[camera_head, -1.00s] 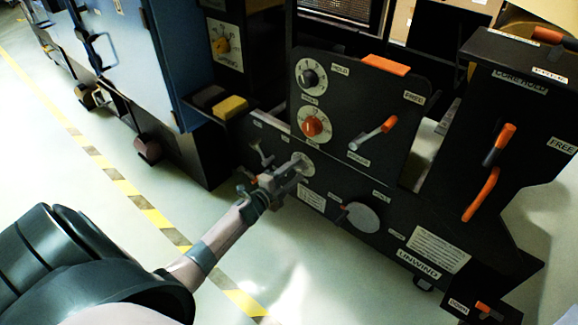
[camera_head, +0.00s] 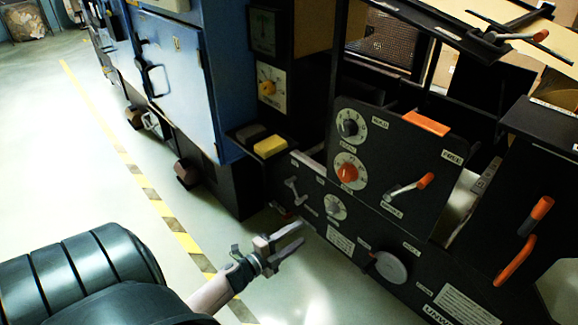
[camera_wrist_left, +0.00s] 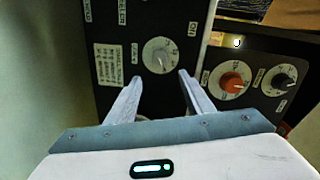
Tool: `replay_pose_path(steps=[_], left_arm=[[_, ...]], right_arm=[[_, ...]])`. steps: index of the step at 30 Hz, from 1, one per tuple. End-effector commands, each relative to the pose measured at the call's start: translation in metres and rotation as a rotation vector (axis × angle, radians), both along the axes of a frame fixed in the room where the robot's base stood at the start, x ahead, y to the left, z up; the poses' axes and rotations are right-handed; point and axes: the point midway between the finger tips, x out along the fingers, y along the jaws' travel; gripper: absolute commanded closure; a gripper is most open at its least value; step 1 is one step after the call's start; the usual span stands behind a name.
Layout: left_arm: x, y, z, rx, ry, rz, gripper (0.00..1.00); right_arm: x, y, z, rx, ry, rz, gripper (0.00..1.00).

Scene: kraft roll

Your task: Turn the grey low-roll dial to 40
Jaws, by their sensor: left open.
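A small dial (camera_head: 335,207) with a grey knob on a pale round scale sits on the black lower panel, below the orange-knobbed dial. It also shows in the left wrist view (camera_wrist_left: 160,55), just beyond the fingertips; its numbers are too small to read. My left gripper (camera_head: 300,234) is open and empty, in front of the panel and left of and below the dial in the head view. In the left wrist view its two fingers (camera_wrist_left: 160,77) stand apart, apparently clear of the knob. My right gripper is not in view.
Above are an orange dial (camera_head: 348,171) and a dark grey dial (camera_head: 349,126). An orange-tipped lever (camera_head: 410,187) and a round grey disc (camera_head: 391,267) lie to the right. A small lever (camera_head: 293,190) is left of the grey dial. Open floor lies before the panel.

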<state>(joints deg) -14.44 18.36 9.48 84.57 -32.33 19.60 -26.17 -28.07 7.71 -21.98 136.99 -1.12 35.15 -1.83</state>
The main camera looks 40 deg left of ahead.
Motion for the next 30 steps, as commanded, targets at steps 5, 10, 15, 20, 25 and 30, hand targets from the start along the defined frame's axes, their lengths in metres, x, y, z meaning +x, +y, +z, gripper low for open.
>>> replay_pose_path(steps=[5, 10, 15, 20, 25, 30], left_arm=[[-0.021, 0.001, 0.002, -0.001, 0.0, 0.0, 0.53], [-0.028, 0.002, 0.002, -0.001, -0.001, 0.0, 0.53], [-0.028, 0.002, 0.002, -0.001, -0.001, 0.0, 0.53], [-0.028, 0.002, 0.002, -0.001, 0.0, 0.0, 0.53], [-0.028, 0.002, 0.002, -0.001, 0.0, 0.0, 0.53], [-0.028, -0.003, 0.004, -0.011, -0.005, -0.006, 0.53]], right_arm=[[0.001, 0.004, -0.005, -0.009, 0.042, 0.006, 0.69], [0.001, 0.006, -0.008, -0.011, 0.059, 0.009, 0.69], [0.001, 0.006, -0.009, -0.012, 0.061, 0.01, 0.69], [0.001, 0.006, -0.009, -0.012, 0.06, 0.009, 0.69], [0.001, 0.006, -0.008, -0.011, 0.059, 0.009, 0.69], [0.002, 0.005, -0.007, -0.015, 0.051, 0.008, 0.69]])
